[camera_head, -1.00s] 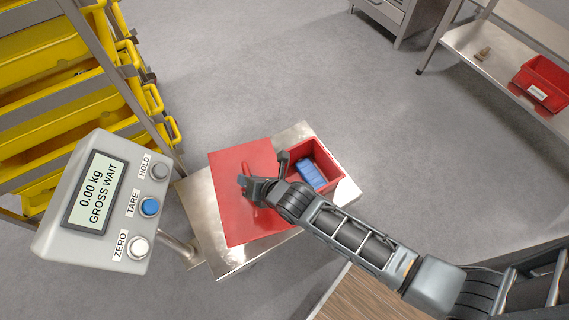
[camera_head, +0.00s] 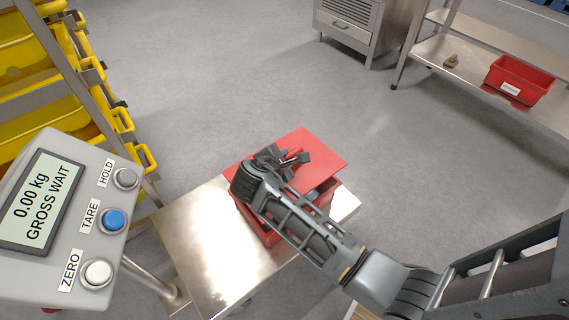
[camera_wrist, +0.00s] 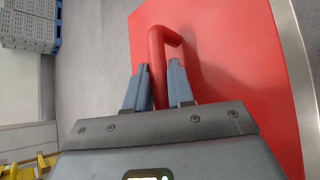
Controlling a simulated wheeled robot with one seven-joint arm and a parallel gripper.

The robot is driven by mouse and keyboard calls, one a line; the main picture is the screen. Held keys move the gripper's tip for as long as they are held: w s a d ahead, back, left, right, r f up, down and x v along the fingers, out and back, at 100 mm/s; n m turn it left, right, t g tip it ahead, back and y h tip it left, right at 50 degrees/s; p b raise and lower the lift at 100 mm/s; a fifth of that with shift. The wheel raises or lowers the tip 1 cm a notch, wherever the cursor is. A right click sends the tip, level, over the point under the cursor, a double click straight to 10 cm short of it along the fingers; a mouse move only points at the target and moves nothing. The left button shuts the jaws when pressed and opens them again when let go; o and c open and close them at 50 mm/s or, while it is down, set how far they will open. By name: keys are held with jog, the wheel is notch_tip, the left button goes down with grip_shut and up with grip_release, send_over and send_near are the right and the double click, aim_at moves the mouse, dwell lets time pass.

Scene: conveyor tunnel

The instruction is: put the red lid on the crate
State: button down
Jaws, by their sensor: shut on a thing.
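The red lid (camera_head: 322,157) is a flat red plate with a raised red handle (camera_wrist: 159,62). My gripper (camera_head: 284,158) is shut on the handle; the wrist view shows one grey finger on each side of it (camera_wrist: 158,88). The red crate (camera_head: 258,228) stands on the metal scale platform, below the lid and my arm. The lid covers the far part of the crate, as seen from the head camera. My arm hides much of the crate. I cannot tell whether lid and rim touch.
The bare metal platform (camera_head: 205,240) extends left of the crate. The scale's display (camera_head: 45,205) stands at near left. A rack of yellow bins (camera_head: 60,80) is at far left. Another red crate (camera_head: 518,82) sits on a shelf at right. The floor behind is clear.

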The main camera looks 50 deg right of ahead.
jog(key=shift+f+b, duration=2.9)
jog(key=shift+b, duration=0.3)
jog(key=shift+p, duration=0.4)
jog(key=shift+f+b, duration=0.4)
jog(key=shift+f, duration=1.1)
jog(key=c, duration=0.9)
grip_release()
jog(key=shift+p+v, duration=1.25)
jog(key=shift+v, duration=2.65)
